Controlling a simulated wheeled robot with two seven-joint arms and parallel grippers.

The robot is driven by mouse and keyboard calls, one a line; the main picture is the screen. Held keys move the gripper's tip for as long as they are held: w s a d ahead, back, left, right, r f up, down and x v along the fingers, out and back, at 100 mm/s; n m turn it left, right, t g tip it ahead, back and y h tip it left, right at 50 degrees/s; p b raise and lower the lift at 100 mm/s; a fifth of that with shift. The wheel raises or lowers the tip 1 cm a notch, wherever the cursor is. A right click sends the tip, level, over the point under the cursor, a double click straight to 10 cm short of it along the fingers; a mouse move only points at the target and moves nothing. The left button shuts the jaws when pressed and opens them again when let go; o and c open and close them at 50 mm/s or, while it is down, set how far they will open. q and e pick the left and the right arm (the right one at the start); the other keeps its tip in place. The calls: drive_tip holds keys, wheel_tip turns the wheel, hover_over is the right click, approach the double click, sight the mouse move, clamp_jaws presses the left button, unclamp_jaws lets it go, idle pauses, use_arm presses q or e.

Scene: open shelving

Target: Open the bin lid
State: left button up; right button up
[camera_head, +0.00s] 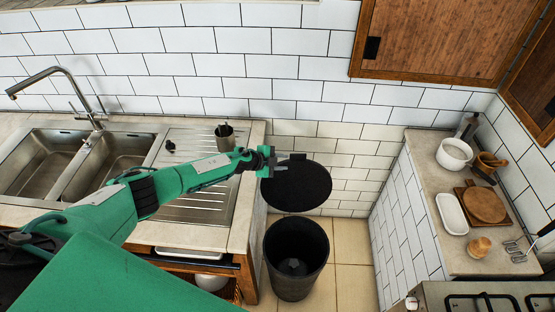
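A dark cylindrical bin (292,282) stands on the tiled floor between the sink counter and the right-hand counter. Its round black lid (303,187) is raised above and behind the bin's mouth, so the bin's inside shows. My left gripper (277,162) is at the upper left edge of the lid, at or close to its rim. Its fingers are small and dark here, so I cannot tell whether they are open or shut, or whether they touch the lid. My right gripper does not show.
The sink (85,165) and its drainboard lie at the left under my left arm. The right counter holds a white pot (454,155), a white dish (452,213) and wooden boards (484,205). A stove (490,299) is at lower right.

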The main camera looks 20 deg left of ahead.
use_arm(q)
drive_tip(key=shift+v, duration=1)
